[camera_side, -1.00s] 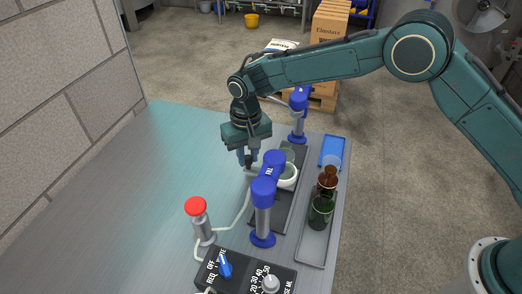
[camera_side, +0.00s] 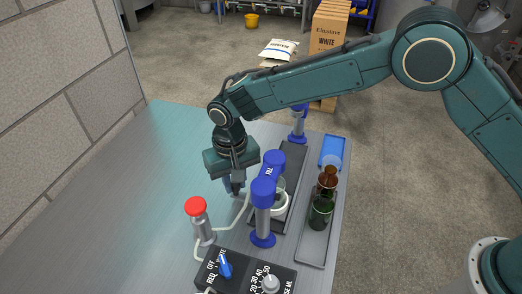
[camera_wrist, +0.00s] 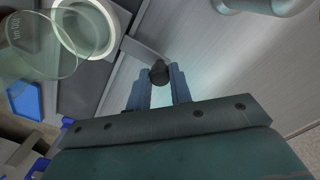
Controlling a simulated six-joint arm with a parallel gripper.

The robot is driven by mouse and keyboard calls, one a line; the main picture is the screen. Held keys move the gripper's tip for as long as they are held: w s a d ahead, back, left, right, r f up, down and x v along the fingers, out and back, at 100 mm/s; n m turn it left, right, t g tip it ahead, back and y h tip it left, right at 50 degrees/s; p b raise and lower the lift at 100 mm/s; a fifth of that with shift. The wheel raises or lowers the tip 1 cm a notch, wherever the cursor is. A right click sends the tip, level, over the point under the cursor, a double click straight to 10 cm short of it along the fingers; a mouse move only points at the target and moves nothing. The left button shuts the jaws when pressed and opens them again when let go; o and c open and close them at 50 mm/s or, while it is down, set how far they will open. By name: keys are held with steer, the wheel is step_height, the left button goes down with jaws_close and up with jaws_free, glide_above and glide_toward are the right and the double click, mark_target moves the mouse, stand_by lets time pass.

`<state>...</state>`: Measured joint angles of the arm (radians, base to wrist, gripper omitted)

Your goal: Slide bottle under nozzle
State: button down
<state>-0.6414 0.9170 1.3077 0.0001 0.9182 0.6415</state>
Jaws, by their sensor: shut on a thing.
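A clear glass bottle (camera_side: 281,186), partly hidden, stands in a white ring (camera_side: 279,208) on the dark track behind the near blue nozzle post (camera_side: 263,222). The blue nozzle head (camera_side: 274,160) blocks part of it; I cannot tell if the bottle is exactly beneath it. In the wrist view the bottle (camera_wrist: 45,45) and white ring (camera_wrist: 122,12) are at upper left. A bar runs from the ring to a black knob (camera_wrist: 159,74). My gripper (camera_wrist: 160,78) is shut on the knob; in the side view my gripper (camera_side: 233,190) is left of the post.
A second blue nozzle post (camera_side: 298,125) stands at the track's far end. A tray (camera_side: 310,254) with green and brown bottles is on the right. A red button (camera_side: 196,206) and a control box (camera_side: 246,272) stand near my gripper. The bench at left is clear.

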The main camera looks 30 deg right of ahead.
steer(key=shift+s+a, duration=0.65)
steer(key=shift+a, duration=0.05)
steer(key=c, duration=1.3)
jaws_free()
steer(key=shift+o, duration=0.2)
steer(key=shift+d+r, duration=0.1)
steer(key=shift+r, duration=0.05)
steer(key=shift+r, duration=0.45)
step_height(320, 180, up, 13)
steer(key=shift+f, duration=0.15)
